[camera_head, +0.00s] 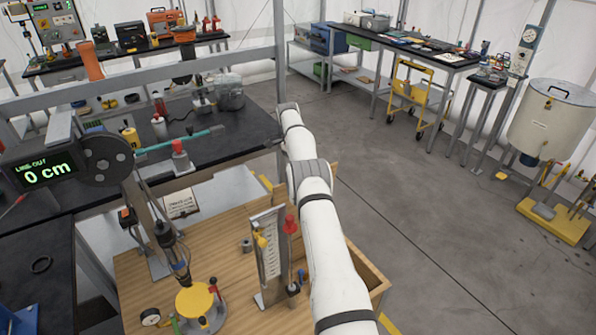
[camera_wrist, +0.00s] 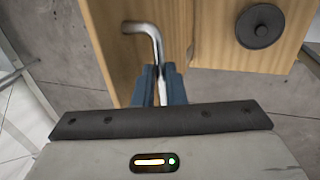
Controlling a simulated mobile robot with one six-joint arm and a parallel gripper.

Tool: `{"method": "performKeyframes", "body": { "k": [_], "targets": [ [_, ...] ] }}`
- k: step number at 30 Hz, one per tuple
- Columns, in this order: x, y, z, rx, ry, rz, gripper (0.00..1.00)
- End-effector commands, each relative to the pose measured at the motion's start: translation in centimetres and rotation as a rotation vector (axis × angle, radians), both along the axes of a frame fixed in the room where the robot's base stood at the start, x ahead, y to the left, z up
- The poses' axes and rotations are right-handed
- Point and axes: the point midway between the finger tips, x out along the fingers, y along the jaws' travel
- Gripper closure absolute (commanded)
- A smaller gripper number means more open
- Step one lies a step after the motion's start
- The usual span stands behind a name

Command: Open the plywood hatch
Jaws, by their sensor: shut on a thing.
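In the wrist view, my gripper (camera_wrist: 160,82) has blue fingers shut on a bent metal handle (camera_wrist: 152,32). The handle's upper end meets a pale wooden panel (camera_wrist: 110,40), which looks like the plywood hatch. I cannot tell how far the hatch stands open. In the head view, my arm reaches away over the wooden bench, and my gripper and the hatch do not show there.
A round black knob (camera_wrist: 260,26) sits on the wood right of the handle. The wooden bench (camera_head: 220,245) carries a gauge plate (camera_head: 270,258) and a yellow disc (camera_head: 194,300) close to my arm. A grey post (camera_head: 280,60) stands by the arm's far end.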

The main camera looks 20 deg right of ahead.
Motion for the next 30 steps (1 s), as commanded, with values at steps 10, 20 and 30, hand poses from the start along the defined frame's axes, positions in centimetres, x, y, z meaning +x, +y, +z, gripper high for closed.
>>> {"method": "performKeyframes", "body": {
  "k": [10, 20, 30],
  "targets": [
    [-0.32, -0.13, -1.4, 0.007, 0.017, -0.004, 1.0],
    [-0.28, -0.3, -1.08, 0.005, 0.014, -0.005, 0.73],
    [-0.26, -0.51, -0.72, 0.003, 0.011, -0.007, 0.68]
  ]
}}
